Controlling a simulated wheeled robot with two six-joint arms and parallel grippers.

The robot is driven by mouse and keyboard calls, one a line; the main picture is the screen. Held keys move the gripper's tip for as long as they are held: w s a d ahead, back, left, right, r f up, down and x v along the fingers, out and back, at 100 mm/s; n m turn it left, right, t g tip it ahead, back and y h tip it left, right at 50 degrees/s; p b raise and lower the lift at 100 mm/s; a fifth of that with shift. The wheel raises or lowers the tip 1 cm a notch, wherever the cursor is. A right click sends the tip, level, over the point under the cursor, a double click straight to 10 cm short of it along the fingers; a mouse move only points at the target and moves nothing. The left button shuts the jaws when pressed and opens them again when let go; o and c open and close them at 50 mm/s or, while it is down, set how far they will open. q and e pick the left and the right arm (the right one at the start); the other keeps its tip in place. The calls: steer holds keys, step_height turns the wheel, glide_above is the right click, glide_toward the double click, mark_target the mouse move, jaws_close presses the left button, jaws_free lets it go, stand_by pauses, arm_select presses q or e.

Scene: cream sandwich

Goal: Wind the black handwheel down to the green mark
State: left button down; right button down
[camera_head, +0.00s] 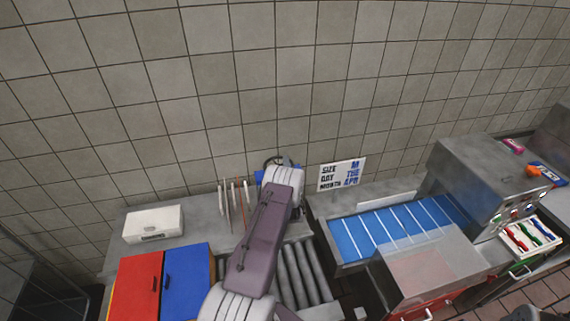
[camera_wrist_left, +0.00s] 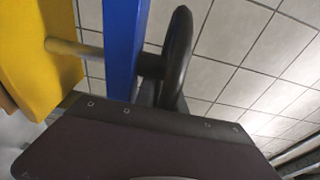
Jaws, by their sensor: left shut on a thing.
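The black handwheel (camera_wrist_left: 178,55) stands edge-on in the left wrist view, on a metal shaft (camera_wrist_left: 75,49) that passes a blue upright (camera_wrist_left: 125,45) to a yellow block (camera_wrist_left: 38,45). In the head view only a bit of the dark wheel (camera_head: 271,161) shows behind my arm, beside a blue part (camera_head: 262,177). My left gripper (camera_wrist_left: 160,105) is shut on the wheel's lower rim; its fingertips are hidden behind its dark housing. I cannot see the green mark. My right gripper is not in view.
Thin upright plates (camera_head: 232,203) stand left of my arm, with a white box (camera_head: 153,224) farther left. Rollers (camera_head: 297,272) and a blue conveyor (camera_head: 385,232) lie right, below a size-and-day sign (camera_head: 341,174).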

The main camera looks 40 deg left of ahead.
arm_select(q)
steer(key=c, duration=1.8)
jaws_free()
steer(key=shift+w+d+r, duration=0.1)
steer(key=shift+w, duration=0.05)
steer(key=shift+o, duration=0.6)
steer(key=shift+w+d, duration=0.1)
steer(key=shift+s+d+f, duration=0.2)
steer(key=shift+s+d, duration=0.15)
steer(key=shift+s, duration=0.15)
steer(key=b+v, duration=0.3)
steer(key=v, duration=0.5)
steer(key=shift+w+r, duration=0.1)
steer(key=shift+w, duration=0.05)
